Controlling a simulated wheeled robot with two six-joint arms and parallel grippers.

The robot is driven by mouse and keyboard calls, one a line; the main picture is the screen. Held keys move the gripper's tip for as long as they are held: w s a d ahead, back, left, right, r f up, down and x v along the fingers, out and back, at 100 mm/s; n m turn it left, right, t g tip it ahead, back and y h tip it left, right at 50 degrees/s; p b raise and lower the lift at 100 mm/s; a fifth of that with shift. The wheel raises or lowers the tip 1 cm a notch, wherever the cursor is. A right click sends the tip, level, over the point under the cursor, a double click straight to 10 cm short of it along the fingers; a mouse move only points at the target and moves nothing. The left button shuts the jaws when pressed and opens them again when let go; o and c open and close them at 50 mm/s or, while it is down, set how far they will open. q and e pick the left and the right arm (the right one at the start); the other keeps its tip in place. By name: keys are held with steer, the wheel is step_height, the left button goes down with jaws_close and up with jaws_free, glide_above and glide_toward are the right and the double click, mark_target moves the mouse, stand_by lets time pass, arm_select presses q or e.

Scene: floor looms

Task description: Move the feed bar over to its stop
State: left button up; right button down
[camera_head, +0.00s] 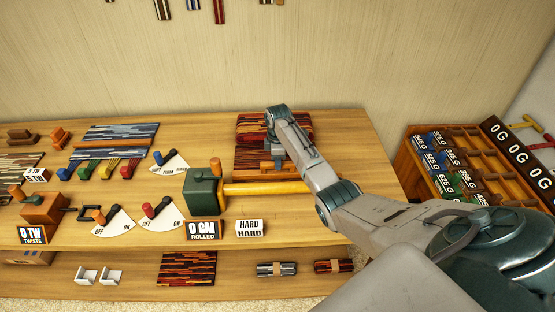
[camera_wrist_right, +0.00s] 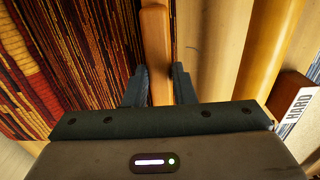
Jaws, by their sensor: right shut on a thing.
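An orange-brown wooden bar, which looks like the feed bar (camera_head: 246,165), lies along the front edge of a red and dark striped woven cloth (camera_head: 250,127) on the bench. My right gripper (camera_head: 277,162) reaches down to this bar from above; the arm hides part of the cloth and bar. In the right wrist view, the bar (camera_wrist_right: 156,45) runs between the two dark fingers of the right gripper (camera_wrist_right: 160,85), which is shut on it. I cannot make out a stop for certain. My left gripper is not in view.
A yellow roller (camera_head: 265,188) with a green end block (camera_head: 203,192) lies just in front of the bar. "0 CM ROLLED" (camera_head: 203,230) and "HARD" (camera_head: 249,228) signs stand at the front edge. Lever dials (camera_head: 160,217) are left. A compartment rack (camera_head: 447,165) stands right.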

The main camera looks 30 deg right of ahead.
steer(key=shift+s+a+f, duration=0.1)
steer(key=shift+s+f, duration=0.05)
steer(key=shift+f, duration=0.05)
steer(key=c, duration=1.3)
jaws_free()
steer(key=shift+c, duration=0.2)
steer(key=shift+o, duration=0.7)
steer(key=shift+s, duration=0.1)
steer(key=shift+r, duration=0.55)
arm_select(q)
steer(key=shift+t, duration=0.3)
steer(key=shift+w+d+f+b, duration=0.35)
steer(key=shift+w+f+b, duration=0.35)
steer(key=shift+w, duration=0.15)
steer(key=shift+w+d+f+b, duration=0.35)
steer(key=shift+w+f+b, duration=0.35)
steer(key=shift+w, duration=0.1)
arm_select(e)
step_height(320, 180, up, 10)
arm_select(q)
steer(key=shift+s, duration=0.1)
